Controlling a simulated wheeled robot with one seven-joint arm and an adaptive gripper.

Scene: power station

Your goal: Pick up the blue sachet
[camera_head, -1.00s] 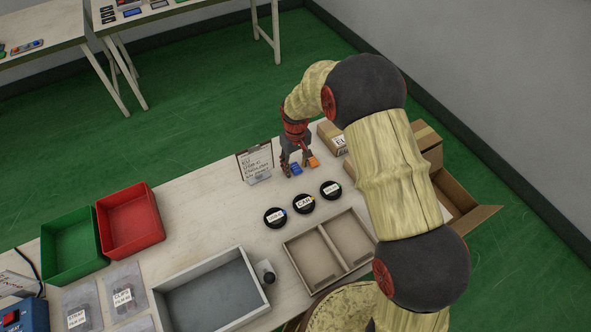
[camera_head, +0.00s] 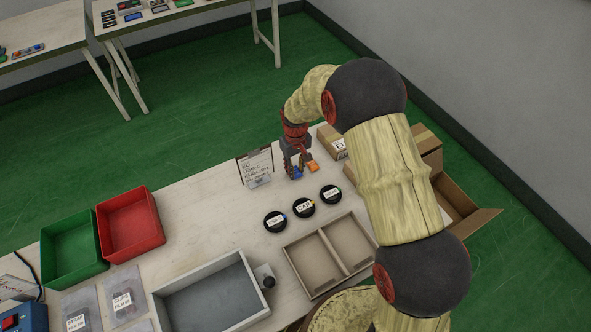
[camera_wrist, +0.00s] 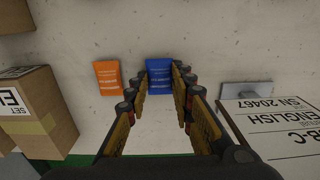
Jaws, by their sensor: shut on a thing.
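The blue sachet (camera_wrist: 159,76) lies on the pale table between my gripper's fingertips in the wrist view. It also shows in the head view as a small blue patch (camera_head: 297,172) under the fingers, partly hidden by them. My gripper (camera_wrist: 160,85) points down at it, with one finger on each side, and is shut on it. In the head view my gripper (camera_head: 296,172) is low at the table's far edge. I cannot tell whether the sachet is clear of the table top.
An orange sachet (camera_wrist: 108,78) lies close beside the blue one. A printed card on a stand (camera_head: 257,168) and a cardboard box (camera_wrist: 38,108) flank my gripper. Several black round pieces (camera_head: 303,207) and a divided tray (camera_head: 312,262) stand nearer. Red (camera_head: 130,224) and green bins are farther left.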

